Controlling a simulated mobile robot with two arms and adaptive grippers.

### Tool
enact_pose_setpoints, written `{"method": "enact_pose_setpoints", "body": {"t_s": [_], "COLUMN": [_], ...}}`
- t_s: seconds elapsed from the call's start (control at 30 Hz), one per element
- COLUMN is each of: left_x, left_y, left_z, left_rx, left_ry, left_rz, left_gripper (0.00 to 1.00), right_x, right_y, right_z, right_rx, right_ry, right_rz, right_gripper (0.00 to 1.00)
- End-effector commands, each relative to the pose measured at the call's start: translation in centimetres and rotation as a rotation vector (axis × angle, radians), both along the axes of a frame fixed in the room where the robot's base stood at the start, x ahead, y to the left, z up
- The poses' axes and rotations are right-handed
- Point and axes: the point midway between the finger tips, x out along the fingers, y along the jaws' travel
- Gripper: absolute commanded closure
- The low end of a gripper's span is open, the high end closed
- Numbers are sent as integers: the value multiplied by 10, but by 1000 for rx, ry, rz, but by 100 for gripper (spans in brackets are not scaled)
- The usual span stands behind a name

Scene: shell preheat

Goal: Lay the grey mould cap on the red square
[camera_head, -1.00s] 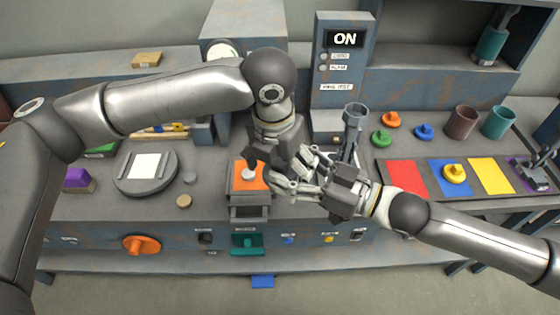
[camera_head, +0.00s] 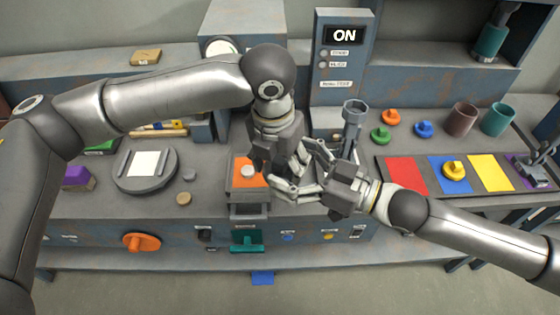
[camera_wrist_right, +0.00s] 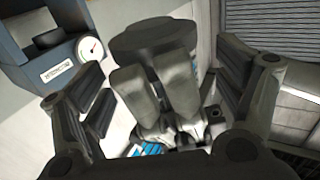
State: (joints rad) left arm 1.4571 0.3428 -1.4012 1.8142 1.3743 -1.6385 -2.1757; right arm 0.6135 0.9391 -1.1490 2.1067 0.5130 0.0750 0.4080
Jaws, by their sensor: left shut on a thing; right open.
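The red square (camera_head: 406,176) lies bare on the right bench. My left gripper (camera_head: 276,172) hangs over the middle of the bench, right of the orange pad. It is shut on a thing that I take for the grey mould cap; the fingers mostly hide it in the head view. A dark grey round disc (camera_wrist_right: 150,38), apparently this cap, shows in the right wrist view behind two pale fingers. My right gripper (camera_head: 298,170) is open, with its fingers close around the left gripper's fingers. I cannot tell whether they touch the cap.
A small pale round thing (camera_head: 248,171) sits on the orange pad (camera_head: 240,182). A yellow knobbed cap (camera_head: 454,170) sits on the blue square (camera_head: 439,186); the yellow square (camera_head: 490,174) is bare. Green (camera_head: 380,135), orange and blue caps, two cups and a grey post (camera_head: 353,120) stand behind.

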Motion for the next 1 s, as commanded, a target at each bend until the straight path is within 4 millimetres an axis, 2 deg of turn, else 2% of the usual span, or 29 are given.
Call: {"method": "enact_pose_setpoints", "body": {"t_s": [0.23,0.7,1.0], "left_x": [0,0,0], "left_y": [0,0,0], "left_z": [0,0,0], "left_rx": [0,0,0], "left_ry": [0,0,0], "left_rz": [0,0,0], "left_gripper": [61,61,61], "right_x": [-8,-43,-53], "right_y": [-18,-87,-106], "right_z": [-1,-2,-2], "right_rx": [-3,-4,-1], "right_ry": [0,3,0], "right_rz": [-2,-2,-2], "right_gripper": [12,12,12]}}
